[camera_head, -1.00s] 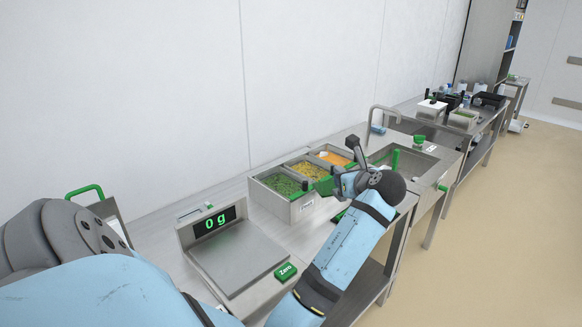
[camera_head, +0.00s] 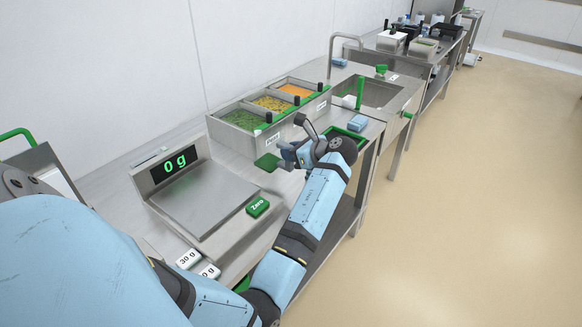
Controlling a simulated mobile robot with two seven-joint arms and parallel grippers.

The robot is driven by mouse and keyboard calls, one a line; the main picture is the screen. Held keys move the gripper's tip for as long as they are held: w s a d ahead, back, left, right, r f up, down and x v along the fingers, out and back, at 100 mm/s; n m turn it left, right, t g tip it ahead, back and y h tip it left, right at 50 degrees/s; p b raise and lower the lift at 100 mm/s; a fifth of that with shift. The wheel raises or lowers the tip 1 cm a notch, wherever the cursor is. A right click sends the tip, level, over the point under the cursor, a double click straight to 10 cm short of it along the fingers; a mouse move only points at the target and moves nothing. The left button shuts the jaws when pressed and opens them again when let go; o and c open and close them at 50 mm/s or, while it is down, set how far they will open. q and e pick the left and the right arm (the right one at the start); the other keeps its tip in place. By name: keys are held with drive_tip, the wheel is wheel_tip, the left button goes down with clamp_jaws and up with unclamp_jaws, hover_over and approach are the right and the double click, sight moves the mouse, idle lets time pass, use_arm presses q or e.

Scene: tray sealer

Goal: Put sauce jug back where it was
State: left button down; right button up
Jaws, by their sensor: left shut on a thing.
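My left gripper (camera_head: 288,153) hangs over the steel counter, in front of the food bins. It is shut on a green thing (camera_head: 267,163) that shows as a small flat green patch at its left side. The gripper and my blue arm hide the rest of it, so I cannot tell whether it is the sauce jug. No other clear sauce jug shows. A green-edged rectangle (camera_head: 332,131) lies on the counter just behind my wrist, partly hidden by it. My right gripper is not in view.
A bin unit (camera_head: 218,131) with green, yellow and orange food stands behind the gripper. A scale (camera_head: 205,197) reading 0 g, with a green Zero button (camera_head: 257,206), is to the left.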

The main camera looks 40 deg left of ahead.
sight(292, 170)
use_arm(q)
wheel_tip(292, 170, down, 6)
drive_tip(key=shift+r+b, duration=0.1)
drive_tip(key=shift+b, duration=0.5)
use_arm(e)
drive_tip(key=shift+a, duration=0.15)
use_arm(q)
drive_tip(key=shift+p, duration=0.3)
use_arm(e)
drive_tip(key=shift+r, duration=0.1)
use_arm(q)
drive_tip(key=shift+f, duration=0.3)
drive_tip(key=c, duration=1)
unclamp_jaws()
drive_tip(key=shift+f, duration=0.15)
drive_tip(key=shift+o, duration=0.2)
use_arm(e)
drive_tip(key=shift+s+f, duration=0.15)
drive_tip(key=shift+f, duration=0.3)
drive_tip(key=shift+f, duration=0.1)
